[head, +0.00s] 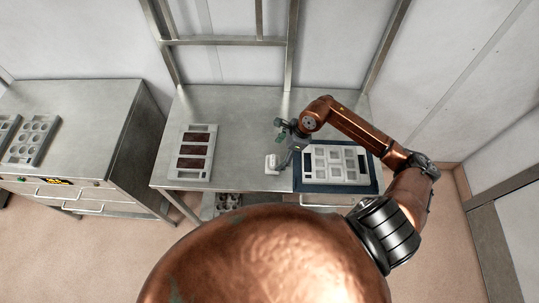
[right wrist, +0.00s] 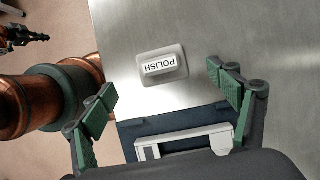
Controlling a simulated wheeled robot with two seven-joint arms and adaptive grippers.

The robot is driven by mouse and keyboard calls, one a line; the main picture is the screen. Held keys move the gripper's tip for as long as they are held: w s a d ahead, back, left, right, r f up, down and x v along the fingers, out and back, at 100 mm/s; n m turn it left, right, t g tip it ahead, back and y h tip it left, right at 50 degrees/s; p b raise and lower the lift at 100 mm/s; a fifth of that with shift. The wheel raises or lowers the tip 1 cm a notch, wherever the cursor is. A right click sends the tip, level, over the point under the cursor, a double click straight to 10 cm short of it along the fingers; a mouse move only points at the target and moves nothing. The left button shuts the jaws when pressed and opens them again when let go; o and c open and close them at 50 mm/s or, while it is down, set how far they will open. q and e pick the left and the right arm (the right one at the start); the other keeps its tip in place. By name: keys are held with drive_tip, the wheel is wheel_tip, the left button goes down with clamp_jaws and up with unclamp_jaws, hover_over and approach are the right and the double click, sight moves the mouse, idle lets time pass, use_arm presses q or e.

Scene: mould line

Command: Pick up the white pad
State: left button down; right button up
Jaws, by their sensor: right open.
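The white pad (head: 272,163) lies on the steel table, just left of the blue-edged mat in the head view. In the right wrist view the pad (right wrist: 178,54) shows as a rounded block labelled POLISH, flat on bare metal beyond my fingertips. My right gripper (head: 281,138) is close to the pad and above the table. In the right wrist view my right gripper (right wrist: 167,98) is open, its green-padded fingers wide apart with nothing between them. What looks like my left gripper (right wrist: 36,36) shows small at the upper left of that view, too small to read.
A white tray (head: 362,180) with several square cavities sits on the blue mat (head: 307,187) at right, under my right arm. A tray with dark cavities (head: 208,128) lies at left. Bare tabletop lies between. A steel cabinet (head: 75,100) stands further left.

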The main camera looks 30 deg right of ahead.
sight(274, 160)
drive_tip(key=p+x, duration=0.1)
drive_tip(key=x, duration=0.3)
drive_tip(key=shift+s+p, duration=0.1)
drive_tip(key=shift+p, duration=0.2)
drive_tip(key=x, duration=0.2)
drive_tip(key=shift+f+p, duration=0.25)
drive_tip(key=shift+p, duration=0.05)
drive_tip(key=shift+a+f, duration=0.15)
drive_tip(key=shift+f, duration=0.25)
drive_tip(key=c, duration=1.2)
drive_tip(key=shift+c, duration=0.3)
use_arm(q)
drive_tip(key=s, duration=0.1)
drive_tip(key=s+r, duration=0.2)
drive_tip(key=shift+s+a, duration=0.15)
drive_tip(key=shift+s, duration=0.1)
use_arm(e)
drive_tip(key=shift+w+r, duration=0.15)
drive_tip(key=shift+w, duration=0.1)
